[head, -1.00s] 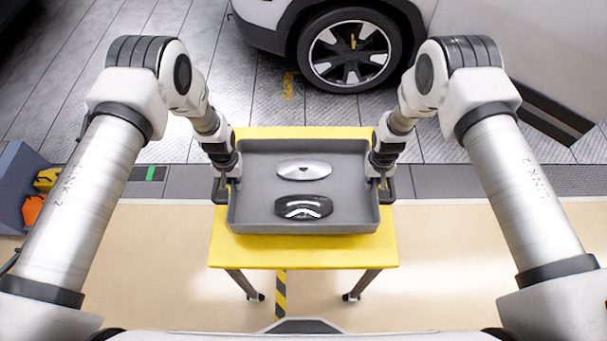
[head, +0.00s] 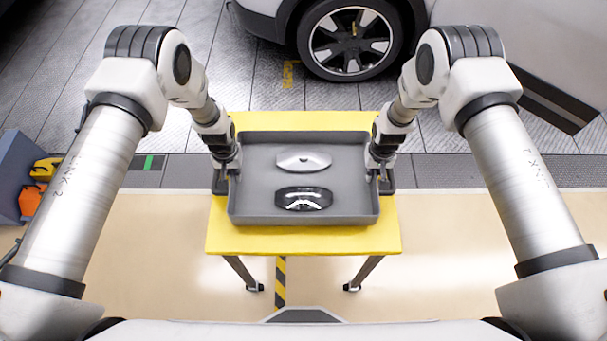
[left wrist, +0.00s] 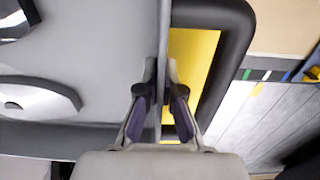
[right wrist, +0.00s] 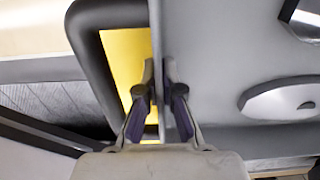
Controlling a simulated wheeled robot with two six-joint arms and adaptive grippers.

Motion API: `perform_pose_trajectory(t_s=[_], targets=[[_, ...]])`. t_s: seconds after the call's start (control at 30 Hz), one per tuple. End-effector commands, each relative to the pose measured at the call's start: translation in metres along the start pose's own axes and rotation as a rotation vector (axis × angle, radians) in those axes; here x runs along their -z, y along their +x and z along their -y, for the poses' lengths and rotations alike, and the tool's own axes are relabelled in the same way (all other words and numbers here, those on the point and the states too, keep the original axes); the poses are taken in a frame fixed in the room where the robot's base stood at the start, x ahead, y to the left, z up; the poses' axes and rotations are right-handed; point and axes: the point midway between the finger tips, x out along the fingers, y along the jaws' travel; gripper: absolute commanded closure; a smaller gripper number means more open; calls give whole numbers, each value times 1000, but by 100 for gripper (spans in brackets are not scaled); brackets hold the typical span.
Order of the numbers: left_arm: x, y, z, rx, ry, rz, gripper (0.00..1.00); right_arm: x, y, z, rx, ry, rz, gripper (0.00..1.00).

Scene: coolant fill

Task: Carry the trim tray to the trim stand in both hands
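The grey trim tray (head: 340,215) is over the yellow-topped stand (head: 300,241) in the head view. I cannot tell whether it rests on the top or hangs just above it. A silver trim piece (head: 303,161) and a black one (head: 303,198) lie in it. My left gripper (head: 227,170) has its fingers on both faces of the left wall, close against it in the left wrist view (left wrist: 160,95). My right gripper (head: 380,170) holds the right wall the same way in the right wrist view (right wrist: 160,95). I cannot tell whether another stand is in view.
A white car with a dark wheel (head: 350,40) stands beyond the stand. A blue-grey bin (head: 14,170) with yellow and orange items is at the left. A yellow-black floor stripe (head: 280,280) runs under the stand. The floor beside the stand is clear.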

Motion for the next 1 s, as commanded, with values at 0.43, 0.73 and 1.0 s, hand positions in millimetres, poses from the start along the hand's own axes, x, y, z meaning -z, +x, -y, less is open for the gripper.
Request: perform_pose_trajectory(t_s=[0.43, 0.73, 1.0], targets=[[0, 9, 1, 0, -1, 0, 69, 0, 9, -1, 0, 1, 0, 69], [1, -22, 0, 0, -1, -3, 69, 0, 9, 0, 0, 0, 0, 69], [-1, -89, 1, 0, -1, -3, 69, 0, 9, 0, 0, 0, 0, 69]])
